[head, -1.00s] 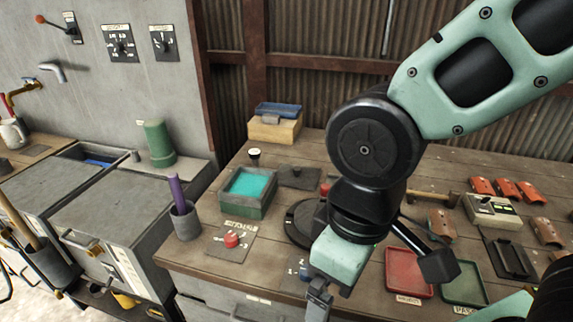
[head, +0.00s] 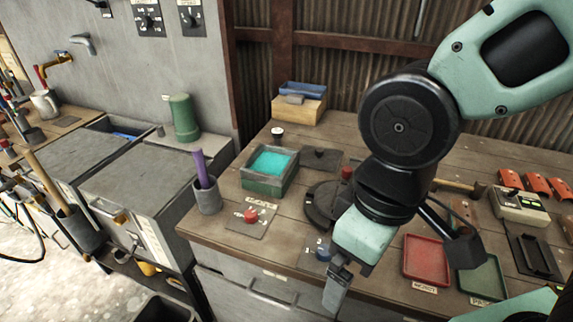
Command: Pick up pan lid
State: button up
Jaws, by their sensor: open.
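A flat dark square plate with a small knob (head: 322,157), which looks like the pan lid, lies on the wooden bench (head: 225,228). It is just right of a grey-green square pan (head: 268,186) with turquoise contents. My gripper (head: 335,288) is open, near the bench's front edge, and points down. It is nearer to me than the lid and well apart from it. My wrist hides part of the bench behind it.
A dark round disc (head: 322,203) lies between the lid and my wrist. A red-button panel (head: 250,219), a grey cup with a purple stick (head: 207,195) and a blue tray on a wooden block (head: 300,106) stand around. Red (head: 426,262) and green trays lie right.

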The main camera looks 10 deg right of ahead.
aim_at(319, 158)
jog(key=i+j+z, duration=0.25)
jog(key=j, duration=0.2)
jog(key=i+j+z, duration=0.1)
jog(key=j+z, duration=0.2)
jog(key=j, duration=0.15)
jog(key=i+j+z, duration=0.1)
jog(key=j+z, duration=0.15)
jog(key=j, duration=0.3)
jog(key=j+z, duration=0.25)
jog(key=j, duration=0.25)
jog(key=i, duration=0.05)
